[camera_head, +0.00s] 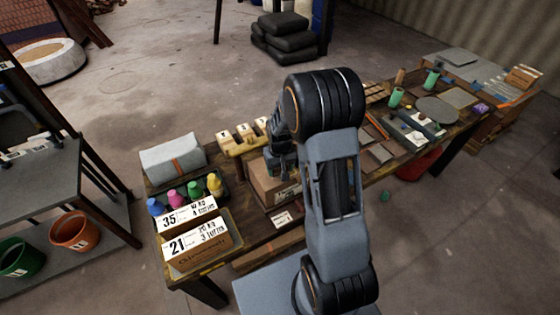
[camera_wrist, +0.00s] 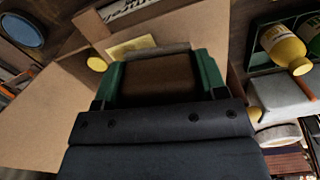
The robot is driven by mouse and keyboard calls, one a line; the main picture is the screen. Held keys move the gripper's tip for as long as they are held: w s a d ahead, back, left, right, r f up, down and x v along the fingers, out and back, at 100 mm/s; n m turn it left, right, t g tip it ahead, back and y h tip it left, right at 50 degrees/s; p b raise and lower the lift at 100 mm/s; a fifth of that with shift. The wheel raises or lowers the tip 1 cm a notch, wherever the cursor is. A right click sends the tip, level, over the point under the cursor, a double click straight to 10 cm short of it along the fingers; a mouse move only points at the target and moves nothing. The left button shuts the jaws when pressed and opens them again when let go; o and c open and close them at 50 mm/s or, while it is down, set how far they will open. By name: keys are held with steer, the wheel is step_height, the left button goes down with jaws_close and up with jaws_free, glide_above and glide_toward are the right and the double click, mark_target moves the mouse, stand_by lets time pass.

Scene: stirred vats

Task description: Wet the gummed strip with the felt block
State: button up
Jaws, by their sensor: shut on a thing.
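In the wrist view my gripper (camera_wrist: 158,70) has its green-padded fingers shut on a brown block with a greyish far edge, which I take to be the felt block (camera_wrist: 158,78). Just beyond the block lies a pale yellow piece (camera_wrist: 130,46) on brown cardboard, possibly the gummed strip. I cannot tell whether block and yellow piece touch. In the head view the cardboard box (camera_head: 268,182) stands on the bench under my gripper, and my arm hides part of it. The block is not clear in that view.
Left of the box are several coloured bottles (camera_head: 195,189) in a dark tray, number cards (camera_head: 195,240) and a grey roll-like bundle (camera_head: 172,154). A wooden rack (camera_head: 240,144) stands behind the box. The bench's right half holds many small items. Open floor lies behind the bench.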

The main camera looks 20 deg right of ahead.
step_height(320, 180, down, 3)
steer(key=shift+d+f+b, duration=0.1)
steer(key=shift+f+b, duration=0.1)
steer(key=shift+b, duration=0.55)
steer(key=shift+d+r, duration=0.2)
steer(key=shift+d, duration=0.1)
steer(key=shift+c, duration=0.3)
steer(key=shift+w+d+f+p, duration=0.15)
steer(key=shift+d+p, duration=0.2)
steer(key=shift+d, duration=1.3)
steer(key=a, duration=0.4)
steer(key=shift+s+r+p, duration=0.2)
steer(key=shift+r+p, duration=2.25)
steer(key=shift+r, duration=1.8)
steer(key=shift+f, duration=0.15)
